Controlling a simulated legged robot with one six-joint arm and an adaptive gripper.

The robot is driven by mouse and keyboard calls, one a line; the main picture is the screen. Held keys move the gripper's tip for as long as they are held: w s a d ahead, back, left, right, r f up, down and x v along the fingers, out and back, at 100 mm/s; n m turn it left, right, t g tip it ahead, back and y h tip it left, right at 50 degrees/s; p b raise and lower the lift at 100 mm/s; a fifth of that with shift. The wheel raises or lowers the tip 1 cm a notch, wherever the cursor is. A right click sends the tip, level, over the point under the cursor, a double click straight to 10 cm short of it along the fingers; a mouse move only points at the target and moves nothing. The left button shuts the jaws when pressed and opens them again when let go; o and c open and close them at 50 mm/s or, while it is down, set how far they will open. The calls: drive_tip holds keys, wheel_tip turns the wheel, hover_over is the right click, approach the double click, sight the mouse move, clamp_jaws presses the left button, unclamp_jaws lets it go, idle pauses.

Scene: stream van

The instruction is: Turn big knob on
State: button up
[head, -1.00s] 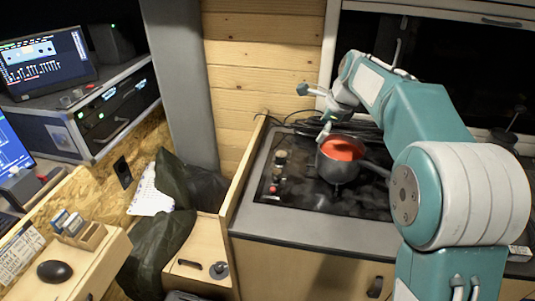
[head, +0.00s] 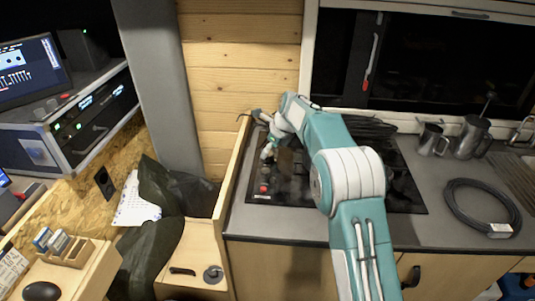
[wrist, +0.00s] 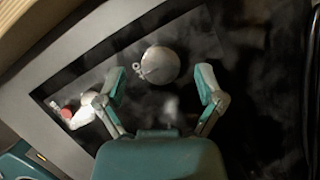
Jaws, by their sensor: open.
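A round silvery knob (wrist: 160,65), seen from above, shows on the dark cooktop in the wrist view. It looks like the big knob. My gripper (wrist: 160,74) is open, with one finger on each side of the knob in the picture. I cannot tell whether either finger touches it. In the head view my gripper (head: 264,135) is over the cooktop's left end, and the knob cannot be made out there. A small red-topped control (wrist: 67,112) and a whitish one (wrist: 89,97) lie left of the knob; the red one also shows in the head view (head: 263,189).
The black cooktop (head: 405,192) is set in a grey counter (head: 270,225), with a wooden partition (head: 234,175) along its left side. Metal jugs (head: 470,137) and a coiled black cable (head: 480,205) are on the right. My arm hides much of the cooktop.

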drive_tip(key=shift+x, duration=1.15)
drive_tip(key=shift+d, duration=0.15)
drive_tip(key=shift+c, duration=0.3)
drive_tip(key=c, duration=1.1)
drive_tip(key=shift+n, duration=0.4)
drive_tip(key=n, duration=0.2)
drive_tip(key=n+g, duration=0.1)
drive_tip(key=shift+f+n+g+y, duration=0.1)
drive_tip(key=shift+n+g+y, duration=0.2)
drive_tip(key=shift+n+y, duration=0.1)
drive_tip(key=shift+n+g, duration=0.5)
drive_tip(key=shift+n, duration=0.9)
drive_tip(key=shift+n+g, duration=0.3)
drive_tip(key=shift+n, duration=0.6)
